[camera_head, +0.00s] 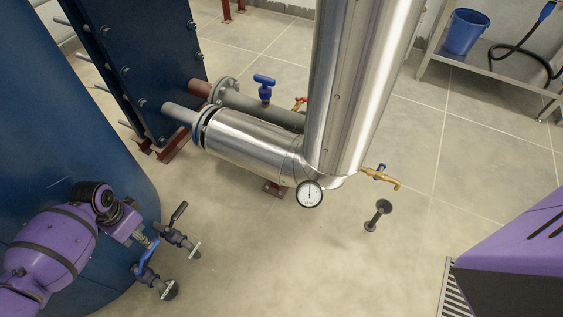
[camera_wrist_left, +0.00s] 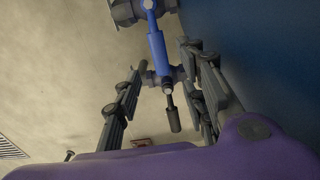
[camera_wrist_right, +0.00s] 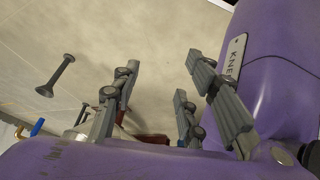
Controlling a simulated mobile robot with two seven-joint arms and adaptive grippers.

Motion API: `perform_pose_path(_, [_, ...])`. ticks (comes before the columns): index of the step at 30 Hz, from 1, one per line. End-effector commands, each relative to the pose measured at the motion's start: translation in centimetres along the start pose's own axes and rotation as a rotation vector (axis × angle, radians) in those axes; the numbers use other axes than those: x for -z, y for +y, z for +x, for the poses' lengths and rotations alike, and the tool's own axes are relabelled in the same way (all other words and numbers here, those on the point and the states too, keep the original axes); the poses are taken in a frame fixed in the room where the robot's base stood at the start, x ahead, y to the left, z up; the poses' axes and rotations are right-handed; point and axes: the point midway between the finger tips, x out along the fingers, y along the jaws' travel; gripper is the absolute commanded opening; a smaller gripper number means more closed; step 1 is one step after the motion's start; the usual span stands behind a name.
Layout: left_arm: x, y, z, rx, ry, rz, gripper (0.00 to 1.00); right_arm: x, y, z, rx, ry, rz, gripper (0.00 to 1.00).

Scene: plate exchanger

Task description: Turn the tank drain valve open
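Two small valves stick out low on the blue tank (camera_head: 30,120) in the head view. Which is the drain valve I cannot tell. My left gripper (camera_head: 149,241) is close to both valves. In the left wrist view it is open, with the blue lever (camera_wrist_left: 157,48) at its fingertips and the black lever (camera_wrist_left: 174,115) seen between its fingers. Contact cannot be told. My right gripper (camera_wrist_right: 160,75) is open and empty.
A steel pipe (camera_head: 245,140) with a gauge (camera_head: 309,194) and a brass tap (camera_head: 381,176) stands mid-view. A rack with a blue bucket (camera_head: 466,32) is at upper right. The front floor is clear.

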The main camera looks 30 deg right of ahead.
Motion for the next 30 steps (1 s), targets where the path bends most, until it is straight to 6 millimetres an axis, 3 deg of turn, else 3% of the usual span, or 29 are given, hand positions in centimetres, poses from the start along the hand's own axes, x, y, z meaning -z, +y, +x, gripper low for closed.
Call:
perform_pose_path(10, [0.1, 0.1, 5.9, -0.003, -0.001, 0.001, 0.38, 0.0, 0.1, 2.7, 0.011, -0.006, -0.034, 0.4])
perform_pose_path(20, [0.1, 0.1, 6.6, 0.0, 0.002, 0.0, 0.38, -0.1, 0.5, 2.9, 0.013, -0.01, -0.052, 0.4])
perform_pose_path(30, [0.1, 0.1, 6.6, 0.0, 0.001, 0.0, 0.0, 0.0, 0.3, 2.9, 0.012, -0.007, -0.044, 0.4])
